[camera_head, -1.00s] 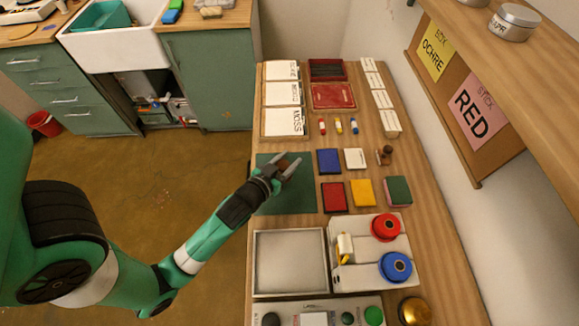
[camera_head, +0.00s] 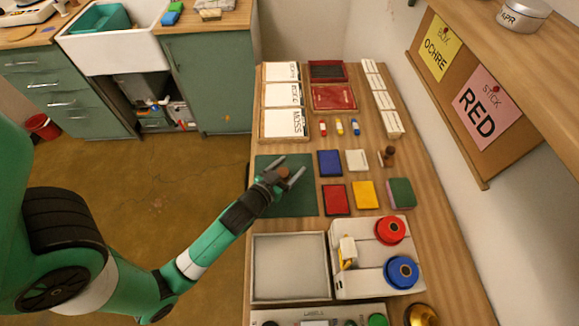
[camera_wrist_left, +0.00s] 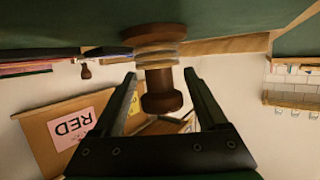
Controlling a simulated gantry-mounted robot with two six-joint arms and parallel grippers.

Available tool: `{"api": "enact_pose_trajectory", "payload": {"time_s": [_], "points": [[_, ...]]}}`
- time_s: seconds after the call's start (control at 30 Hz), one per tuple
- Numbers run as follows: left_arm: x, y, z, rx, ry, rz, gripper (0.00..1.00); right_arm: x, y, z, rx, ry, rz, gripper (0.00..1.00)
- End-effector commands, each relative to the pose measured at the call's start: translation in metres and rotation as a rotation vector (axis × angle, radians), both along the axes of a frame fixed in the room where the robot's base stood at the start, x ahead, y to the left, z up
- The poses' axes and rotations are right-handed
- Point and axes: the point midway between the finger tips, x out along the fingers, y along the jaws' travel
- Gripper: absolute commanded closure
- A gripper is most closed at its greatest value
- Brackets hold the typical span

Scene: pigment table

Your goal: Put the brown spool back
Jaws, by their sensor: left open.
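The brown spool (camera_head: 284,173) is on the green mat (camera_head: 292,205), mostly hidden by my left gripper in the head view. In the wrist view, gaps show between the spool and both fingers (camera_wrist_left: 161,76). My right gripper is not in view.
Right of the mat lie blue (camera_head: 329,163), red (camera_head: 336,199) and yellow (camera_head: 364,194) blocks and a small brown stamp (camera_head: 388,157). In front are a grey tray (camera_head: 289,267) and a white holder (camera_head: 365,285) with red (camera_head: 390,230) and blue (camera_head: 401,271) rolls.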

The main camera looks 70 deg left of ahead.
Motion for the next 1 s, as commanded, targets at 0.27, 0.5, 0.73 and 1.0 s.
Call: {"api": "enact_pose_trajectory", "payload": {"time_s": [0.27, 0.5, 0.73, 1.0], "points": [[-0.014, -0.011, 0.009, -0.001, 0.003, -0.001, 0.24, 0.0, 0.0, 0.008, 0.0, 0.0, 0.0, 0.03], [-0.059, -0.044, 0.026, 0.0, 0.005, -0.006, 0.24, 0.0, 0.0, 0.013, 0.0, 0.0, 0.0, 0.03], [-0.088, -0.065, 0.037, 0.0, 0.003, -0.005, 0.24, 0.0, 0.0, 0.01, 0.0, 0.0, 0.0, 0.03], [-0.093, -0.066, 0.041, 0.0, -0.001, 0.001, 0.24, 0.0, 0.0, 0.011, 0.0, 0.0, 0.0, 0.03]]}}
